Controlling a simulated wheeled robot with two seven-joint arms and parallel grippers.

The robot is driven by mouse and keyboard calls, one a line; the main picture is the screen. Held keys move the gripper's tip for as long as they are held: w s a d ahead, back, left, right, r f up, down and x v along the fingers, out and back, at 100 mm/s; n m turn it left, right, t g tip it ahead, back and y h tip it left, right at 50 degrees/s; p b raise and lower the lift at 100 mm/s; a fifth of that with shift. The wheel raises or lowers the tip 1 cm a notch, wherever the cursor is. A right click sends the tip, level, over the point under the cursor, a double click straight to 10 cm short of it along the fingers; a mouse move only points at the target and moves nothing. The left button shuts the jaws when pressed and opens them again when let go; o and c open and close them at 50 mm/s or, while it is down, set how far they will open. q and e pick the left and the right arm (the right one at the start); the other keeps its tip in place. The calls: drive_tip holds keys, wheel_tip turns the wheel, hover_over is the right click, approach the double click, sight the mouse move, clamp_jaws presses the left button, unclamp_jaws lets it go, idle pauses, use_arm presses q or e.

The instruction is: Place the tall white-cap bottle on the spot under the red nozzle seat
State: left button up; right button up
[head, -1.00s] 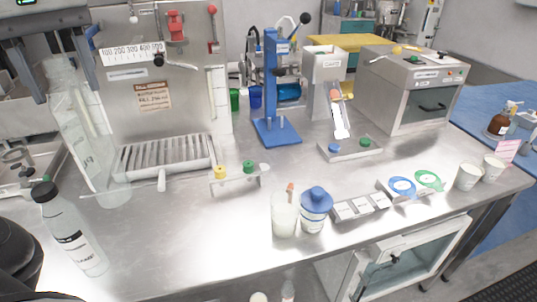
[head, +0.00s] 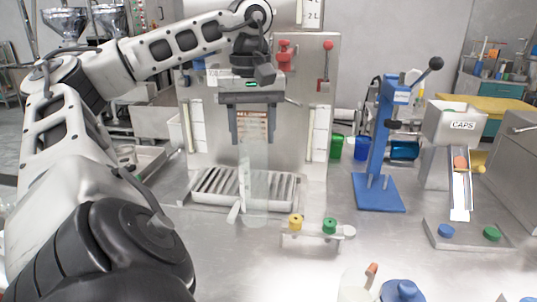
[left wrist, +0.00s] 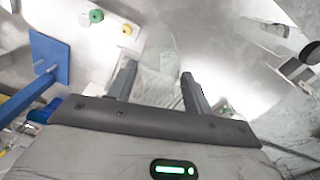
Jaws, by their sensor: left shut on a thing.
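My left gripper (head: 253,135) is shut on a tall clear bottle (head: 255,185), which hangs upright below the fingers. The bottle also shows, blurred, between the fingertips (left wrist: 157,85) in the left wrist view (left wrist: 163,55). Its cap is hidden by the gripper. The red nozzle seat (head: 285,56) is on the upright steel panel, above and slightly right of the gripper in the head view. The bottle's lower end overlaps the slatted drip tray (head: 205,198); I cannot tell if it touches. My right gripper is not in view.
A red-knobbed lever (head: 326,62) is on the panel's right. A small stand with yellow (head: 296,221) and green (head: 329,225) knobs sits in front of the tray. A blue press (head: 378,150) and a caps dispenser (head: 455,125) stand to the right.

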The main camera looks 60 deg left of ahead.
use_arm(q)
drive_tip(key=w+a+f, duration=0.3)
drive_tip(key=w+f, duration=0.1)
drive_tip(key=f, duration=0.5)
drive_tip(key=shift+w+a, duration=0.15)
drive_tip(key=shift+w, duration=0.05)
drive_tip(key=shift+f, duration=0.1)
drive_tip(key=shift+f, duration=0.15)
drive_tip(key=o, duration=1.2)
